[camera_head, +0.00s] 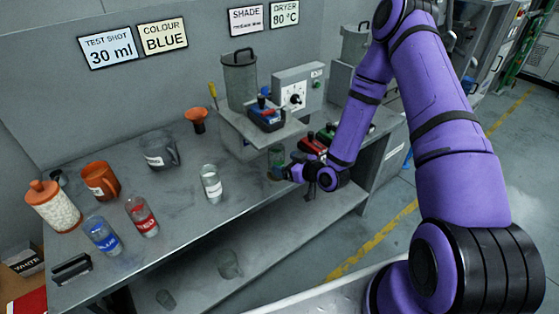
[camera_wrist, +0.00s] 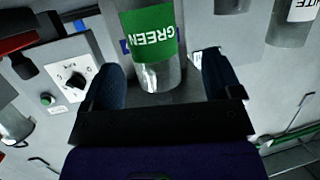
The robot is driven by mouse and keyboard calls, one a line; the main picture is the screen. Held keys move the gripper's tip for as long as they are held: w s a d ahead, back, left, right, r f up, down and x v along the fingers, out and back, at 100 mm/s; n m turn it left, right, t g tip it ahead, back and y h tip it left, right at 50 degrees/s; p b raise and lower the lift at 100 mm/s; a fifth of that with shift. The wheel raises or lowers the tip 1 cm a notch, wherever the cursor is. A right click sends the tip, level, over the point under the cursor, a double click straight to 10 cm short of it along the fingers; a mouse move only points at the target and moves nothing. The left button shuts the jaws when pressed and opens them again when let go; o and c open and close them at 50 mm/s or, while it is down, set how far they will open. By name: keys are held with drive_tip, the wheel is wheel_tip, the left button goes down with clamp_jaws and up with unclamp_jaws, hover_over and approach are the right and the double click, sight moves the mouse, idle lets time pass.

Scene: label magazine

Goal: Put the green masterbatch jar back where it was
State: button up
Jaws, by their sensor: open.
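The green masterbatch jar (camera_wrist: 153,40) is a clear jar with a green label reading GREEN. In the wrist view it is at the top centre, between and slightly beyond the two fingers of my open gripper (camera_wrist: 160,66). Gaps show on both sides, so the fingers are not closed on it. In the head view the jar (camera_head: 276,158) stands by the bench's right part, close to the raised shelf, and my gripper (camera_head: 290,172) is right beside it, partly covering it. Whether the jar's base touches the bench is hard to tell.
A white-labelled jar (camera_head: 210,184) stands left of the green one. Blue (camera_head: 102,236) and red (camera_head: 142,217) jars stand further left. A grey jug (camera_head: 160,152) stands behind.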

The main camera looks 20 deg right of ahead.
sight(282, 156)
drive_tip(key=v, duration=0.4)
drive_tip(key=shift+d, duration=0.1)
drive_tip(key=shift+o, duration=0.6)
drive_tip(key=shift+s+d+r, duration=0.1)
drive_tip(key=shift+s, duration=0.1)
drive_tip(key=w, duration=0.1)
drive_tip(key=w+a, duration=0.1)
drive_tip(key=w, duration=0.2)
drive_tip(key=shift+w+a, duration=0.3)
drive_tip(key=shift+a, duration=0.05)
drive_tip(key=shift+x, duration=2.65)
drive_tip(key=shift+r, duration=0.2)
drive_tip(key=c, duration=1.2)
drive_tip(key=shift+r, duration=0.1)
